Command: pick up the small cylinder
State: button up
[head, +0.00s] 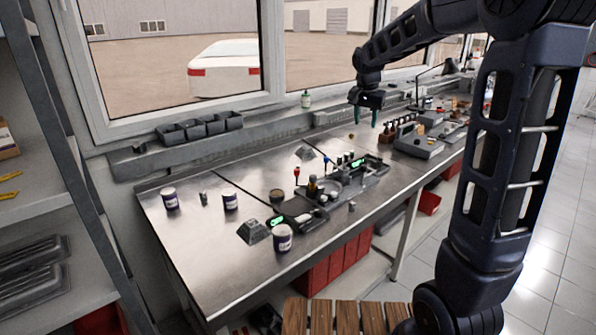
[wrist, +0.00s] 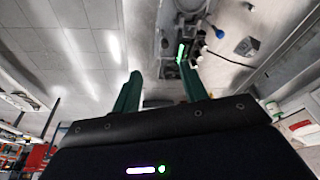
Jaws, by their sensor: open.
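Two small grey cylinders stand on the metal workbench (head: 190,250) in the head view. Another small grey piece (head: 351,206) is near the front edge, right of the engine fixture. I cannot tell which is the task's cylinder. My gripper (head: 365,116) is raised above the back of the bench, right of and beyond both pieces. Its green fingers are apart and nothing is between them. In the wrist view the gripper (wrist: 160,78) looks across the bench, and no small cylinder is clear there.
Cups stand at the left (head: 170,199), the middle (head: 230,200) and the front (head: 283,238). A dark wedge-shaped block (head: 254,232) sits beside the front cup. The engine fixture (head: 345,185) fills the middle. Trays and tools crowd the right; the bench's left front is clear.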

jog(key=w+a+f+m+h, duration=0.1)
jog(key=w+a+f, duration=0.3)
jog(key=w+a, duration=0.2)
jog(key=w+a+f+m, duration=0.1)
jog(key=w+a+f, duration=0.3)
jog(key=w+a, duration=0.25)
jog(key=m+h, duration=0.1)
jog(key=m, duration=0.1)
send_near(298, 166)
jog(key=x, duration=0.5)
jog(key=shift+d+f, duration=0.1)
jog(key=shift+f, duration=0.05)
jog(key=shift+w+x, duration=0.15)
jog(key=shift+x, duration=1.15)
jog(key=shift+w+x, duration=0.1)
jog(key=shift+x, duration=1.25)
grip_shut()
